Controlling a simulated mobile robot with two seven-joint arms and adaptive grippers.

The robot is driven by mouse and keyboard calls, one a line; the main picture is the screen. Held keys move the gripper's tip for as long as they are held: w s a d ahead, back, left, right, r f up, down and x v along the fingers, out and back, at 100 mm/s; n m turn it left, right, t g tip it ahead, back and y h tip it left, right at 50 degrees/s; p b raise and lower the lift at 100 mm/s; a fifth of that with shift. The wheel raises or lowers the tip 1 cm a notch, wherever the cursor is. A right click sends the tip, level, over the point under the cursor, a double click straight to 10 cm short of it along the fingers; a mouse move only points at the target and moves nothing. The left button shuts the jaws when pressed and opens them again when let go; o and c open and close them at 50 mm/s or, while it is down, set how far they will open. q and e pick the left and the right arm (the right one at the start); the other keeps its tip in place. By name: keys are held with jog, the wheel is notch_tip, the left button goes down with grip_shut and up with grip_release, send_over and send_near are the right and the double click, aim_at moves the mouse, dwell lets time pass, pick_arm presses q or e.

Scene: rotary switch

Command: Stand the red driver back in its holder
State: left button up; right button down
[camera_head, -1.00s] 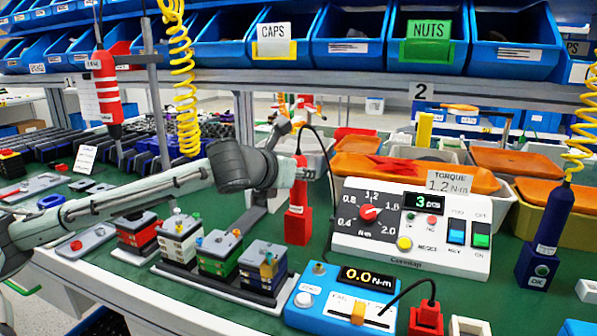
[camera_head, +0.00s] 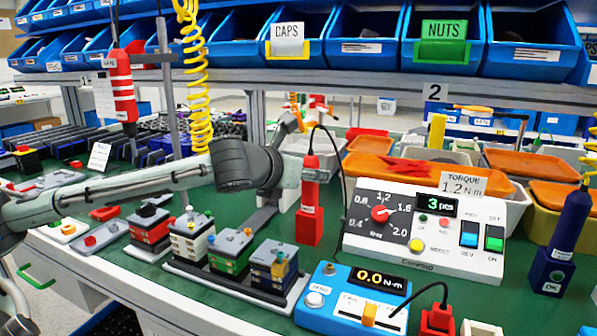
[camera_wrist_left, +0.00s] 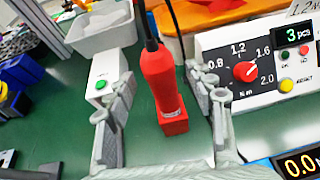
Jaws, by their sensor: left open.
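The red driver (camera_head: 311,168) stands upright in its red block-shaped holder (camera_head: 309,226), its black cord rising from the top. In the left wrist view the driver (camera_wrist_left: 158,82) runs down into the red holder (camera_wrist_left: 174,125), with a label near its lower end. My left gripper (camera_wrist_left: 161,78) is open, one grey finger on each side of the driver, with visible gaps between. In the head view my left arm reaches in from the left and ends beside the driver; its fingers are hard to make out there. My right gripper is not in view.
A white box with a green button (camera_wrist_left: 105,85) stands left of the driver. The torque console (camera_head: 430,225) is close on the right. A blue meter (camera_head: 350,300) and several blocks on a tray (camera_head: 215,272) lie in front. A blue driver (camera_head: 571,222) stands far right.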

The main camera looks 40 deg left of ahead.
pick_arm(q)
jog(key=shift+v, duration=2.6)
jog(key=shift+d, duration=0.1)
